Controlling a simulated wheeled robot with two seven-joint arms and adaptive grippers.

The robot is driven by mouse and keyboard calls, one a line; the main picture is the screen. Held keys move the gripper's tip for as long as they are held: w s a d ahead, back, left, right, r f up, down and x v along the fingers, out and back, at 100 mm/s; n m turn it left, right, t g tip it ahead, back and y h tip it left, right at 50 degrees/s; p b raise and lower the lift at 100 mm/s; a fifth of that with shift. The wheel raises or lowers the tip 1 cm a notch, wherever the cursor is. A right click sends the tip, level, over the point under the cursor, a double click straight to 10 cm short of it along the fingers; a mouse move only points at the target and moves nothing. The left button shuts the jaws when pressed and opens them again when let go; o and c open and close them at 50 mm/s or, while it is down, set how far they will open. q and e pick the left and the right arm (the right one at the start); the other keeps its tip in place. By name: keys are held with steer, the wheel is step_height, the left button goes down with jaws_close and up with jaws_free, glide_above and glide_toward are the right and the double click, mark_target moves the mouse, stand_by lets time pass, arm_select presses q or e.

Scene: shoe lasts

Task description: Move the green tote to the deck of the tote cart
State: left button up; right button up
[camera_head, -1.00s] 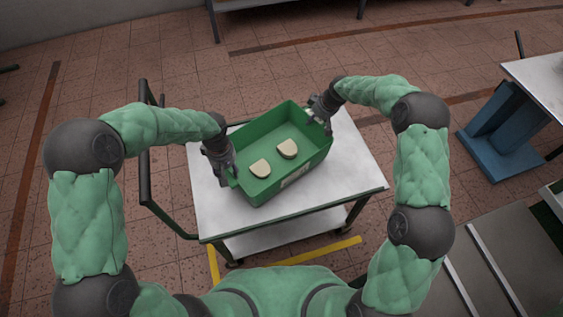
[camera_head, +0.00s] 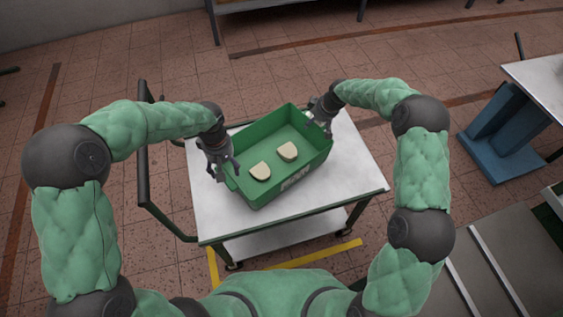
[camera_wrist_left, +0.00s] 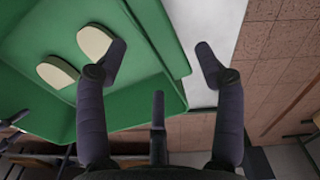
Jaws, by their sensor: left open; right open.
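The green tote (camera_head: 275,195) stands upright on the white deck (camera_head: 350,180) of the tote cart. Two cream shoe-last pieces (camera_head: 287,151) lie inside it. In the left wrist view the open fingers (camera_wrist_left: 162,55) are spread, with the tote (camera_wrist_left: 145,95) under the left finger and bare deck (camera_wrist_left: 212,30) by the right one. My right gripper (camera_head: 324,122) is at the tote's far right end and partly hidden behind its wall; its jaws look open.
The cart's push handle (camera_head: 145,150) rises on the left. A blue stand (camera_head: 500,135) and a white-topped table (camera_head: 540,80) are at right. Yellow floor tape (camera_head: 310,255) runs near the cart. Bare deck surrounds the tote.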

arm_select(q)
step_height(320, 180, up, 7)
steer(key=shift+r, duration=0.15)
arm_select(e)
steer(key=v, duration=1.2)
arm_select(q)
steer(key=shift+r, duration=0.1)
arm_select(e)
steer(key=shift+w+r, duration=0.1)
steer(key=shift+r, duration=0.05)
